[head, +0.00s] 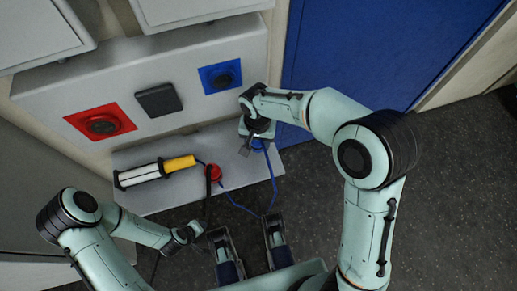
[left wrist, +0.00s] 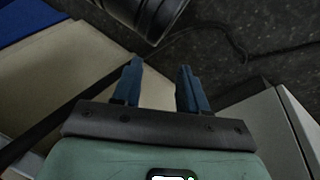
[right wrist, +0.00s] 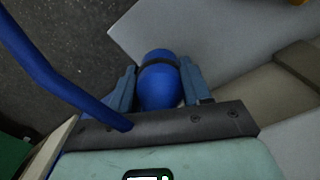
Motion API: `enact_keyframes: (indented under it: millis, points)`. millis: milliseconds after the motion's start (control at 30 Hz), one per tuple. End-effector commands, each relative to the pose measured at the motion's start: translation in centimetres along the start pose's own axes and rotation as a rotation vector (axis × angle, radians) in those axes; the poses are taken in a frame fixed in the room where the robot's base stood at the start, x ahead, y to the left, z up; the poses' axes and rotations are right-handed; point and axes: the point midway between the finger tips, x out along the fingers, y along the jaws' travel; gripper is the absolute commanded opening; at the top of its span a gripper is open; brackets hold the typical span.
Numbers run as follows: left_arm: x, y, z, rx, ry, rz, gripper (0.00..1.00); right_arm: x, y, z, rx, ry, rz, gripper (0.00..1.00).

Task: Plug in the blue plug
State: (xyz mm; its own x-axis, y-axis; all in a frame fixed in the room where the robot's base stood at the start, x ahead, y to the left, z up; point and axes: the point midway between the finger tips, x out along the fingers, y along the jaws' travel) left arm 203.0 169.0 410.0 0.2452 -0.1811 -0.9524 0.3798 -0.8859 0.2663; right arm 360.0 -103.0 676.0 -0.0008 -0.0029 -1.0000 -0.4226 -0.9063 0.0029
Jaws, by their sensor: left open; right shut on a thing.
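The blue plug (right wrist: 158,90) is between the fingers of my right gripper (right wrist: 158,70), which is shut on it. In the head view the right gripper (head: 255,138) is over the right end of the grey ledge, below and right of the blue socket (head: 221,76) on the wall panel. The plug is apart from the socket. Its blue cable (head: 273,187) hangs off the ledge in a loop; it also crosses the left of the right wrist view (right wrist: 50,75). My left gripper (left wrist: 158,82) is open and empty, low at the left of the head view.
The panel (head: 190,60) also carries a red socket (head: 103,122) and a black square cover (head: 158,99). On the ledge (head: 145,200) lie a lamp with a yellow handle (head: 180,163) and a red plug (head: 213,173). A blue door (head: 370,50) stands to the right.

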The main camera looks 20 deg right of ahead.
Motion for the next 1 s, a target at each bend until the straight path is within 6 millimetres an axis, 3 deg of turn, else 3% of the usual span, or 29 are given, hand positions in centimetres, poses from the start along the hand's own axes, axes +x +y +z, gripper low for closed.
enact_keyframes:
  millis: [33,200,400,833,1000]
  points:
    - [-0.9,0.3,0.9,0.002,-0.025,0.002,0.43,-2.0,-0.1,0.0,0.0,0.004,-0.005,0.04]
    - [-2.2,0.7,2.6,0.006,-0.081,0.005,0.43,-5.5,0.0,-0.1,0.001,0.003,-0.004,0.04]
    - [-2.9,0.9,3.8,0.009,-0.115,0.006,0.43,-7.6,0.0,0.0,0.001,0.001,-0.001,0.04]
    - [-3.0,0.9,4.0,0.009,-0.123,0.006,0.43,-7.9,0.0,-0.1,0.0,0.0,0.0,0.04]
    - [-3.0,0.9,4.0,0.009,-0.122,0.006,0.43,-7.4,-0.1,-1.5,-0.038,0.0,0.004,0.04]
